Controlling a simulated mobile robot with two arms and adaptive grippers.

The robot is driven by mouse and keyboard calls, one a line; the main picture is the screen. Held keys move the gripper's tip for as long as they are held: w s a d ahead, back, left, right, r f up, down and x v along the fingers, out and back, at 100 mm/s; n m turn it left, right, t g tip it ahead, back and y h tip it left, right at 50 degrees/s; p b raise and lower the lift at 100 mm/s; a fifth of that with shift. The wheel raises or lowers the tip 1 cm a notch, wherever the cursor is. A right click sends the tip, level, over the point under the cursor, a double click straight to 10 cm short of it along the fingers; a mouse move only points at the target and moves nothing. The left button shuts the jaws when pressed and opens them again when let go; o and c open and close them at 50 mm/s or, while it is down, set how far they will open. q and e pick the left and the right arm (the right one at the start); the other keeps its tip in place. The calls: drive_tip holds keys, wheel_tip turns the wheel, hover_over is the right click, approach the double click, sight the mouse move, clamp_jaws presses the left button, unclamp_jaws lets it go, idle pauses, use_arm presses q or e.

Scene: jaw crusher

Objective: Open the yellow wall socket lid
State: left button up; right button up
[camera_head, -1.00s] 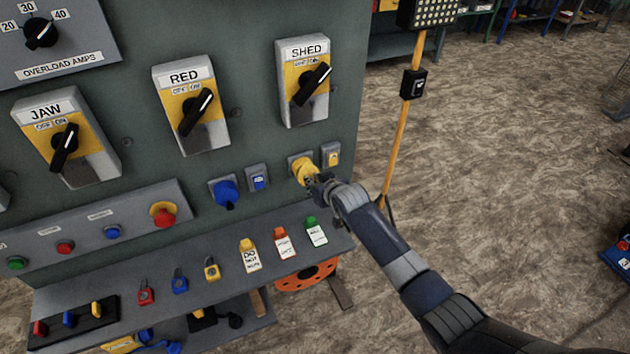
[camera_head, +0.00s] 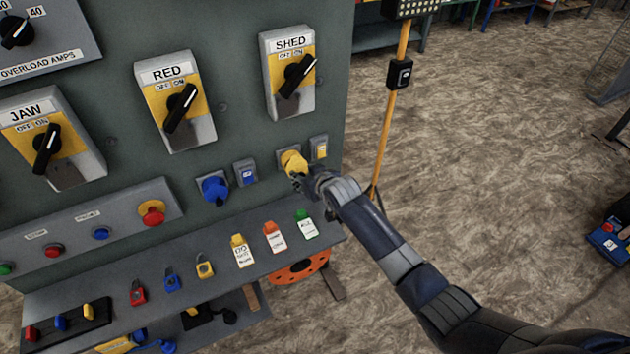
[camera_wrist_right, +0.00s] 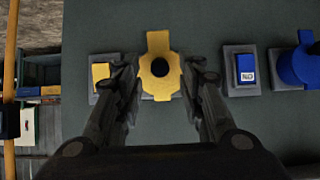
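The yellow wall socket (camera_head: 292,163) is on the grey-green panel, below the SHED switch box. In the right wrist view the yellow socket lid (camera_wrist_right: 159,48) faces the camera, with a dark round spot in its middle and a tab above and below. My right gripper (camera_head: 302,179) is at the socket in the head view. In the right wrist view its two fingers (camera_wrist_right: 162,75) stand apart, one on each side of the lid's lower part; I cannot tell whether they touch it. My left gripper is not in view.
A blue socket (camera_head: 214,189) and small switch plates sit beside the yellow one. Below, a shelf (camera_head: 190,255) holds padlocks and several tags. The SHED box (camera_head: 288,75) is above. A yellow pole (camera_head: 388,120) stands to the right, with open floor beyond.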

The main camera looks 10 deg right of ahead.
drive_tip(key=v, duration=1)
drive_tip(key=shift+s, duration=0.35)
drive_tip(key=shift+r, duration=0.15)
drive_tip(key=shift+c, duration=0.6)
